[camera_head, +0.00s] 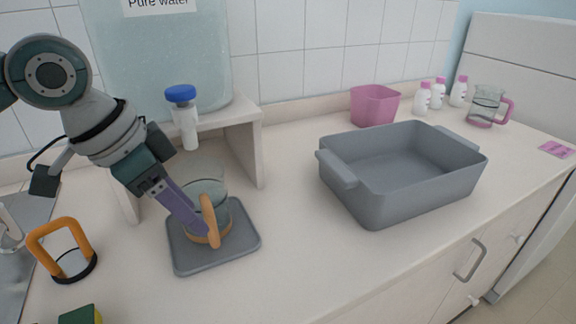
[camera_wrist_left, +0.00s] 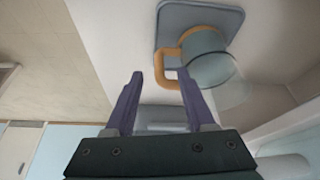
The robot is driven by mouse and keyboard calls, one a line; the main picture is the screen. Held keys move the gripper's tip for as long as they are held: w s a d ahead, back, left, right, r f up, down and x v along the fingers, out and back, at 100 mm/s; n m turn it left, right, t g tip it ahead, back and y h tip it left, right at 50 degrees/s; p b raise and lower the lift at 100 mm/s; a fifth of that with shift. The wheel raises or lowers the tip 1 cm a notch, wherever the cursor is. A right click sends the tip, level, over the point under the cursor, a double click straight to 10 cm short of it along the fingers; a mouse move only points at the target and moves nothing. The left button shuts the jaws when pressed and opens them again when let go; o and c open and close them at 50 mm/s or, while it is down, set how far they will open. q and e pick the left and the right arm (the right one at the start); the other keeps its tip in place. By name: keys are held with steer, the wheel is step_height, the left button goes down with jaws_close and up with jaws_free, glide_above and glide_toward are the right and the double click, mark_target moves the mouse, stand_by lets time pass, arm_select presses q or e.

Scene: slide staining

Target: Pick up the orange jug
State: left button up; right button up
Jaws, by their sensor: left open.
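The orange jug (camera_head: 205,190) is a clear glass vessel with an orange base band and orange handle. It stands upright on a grey tray (camera_head: 185,257) in the head view. My left gripper (camera_head: 203,232) reaches down from the upper left, its purple fingers in front of the jug beside the handle. In the left wrist view the jug (camera_wrist_left: 208,62) is just past the gripper (camera_wrist_left: 161,76). The fingers are open and apart, with the handle near the gap between their tips. I cannot tell whether they touch it. My right gripper is not in view.
A shelf (camera_head: 258,150) with a large water tank (camera_head: 165,60) and a blue-capped bottle (camera_head: 184,120) stands close behind. An orange-handled holder (camera_head: 60,240) is at the left. A grey basin (camera_head: 350,195), pink container (camera_head: 375,106) and pink-handled jug (camera_head: 485,105) are to the right.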

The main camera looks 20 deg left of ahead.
mark_target(211, 242)
arm_select(q)
steer(key=b+x, duration=0.1)
steer(key=x, duration=0.4)
steer(key=shift+w+d+f, duration=0.1)
steer(key=shift+f, duration=0.3)
steer(key=shift+c, duration=0.2)
jaws_close()
steer(key=shift+r, duration=0.1)
stand_by(0.7)
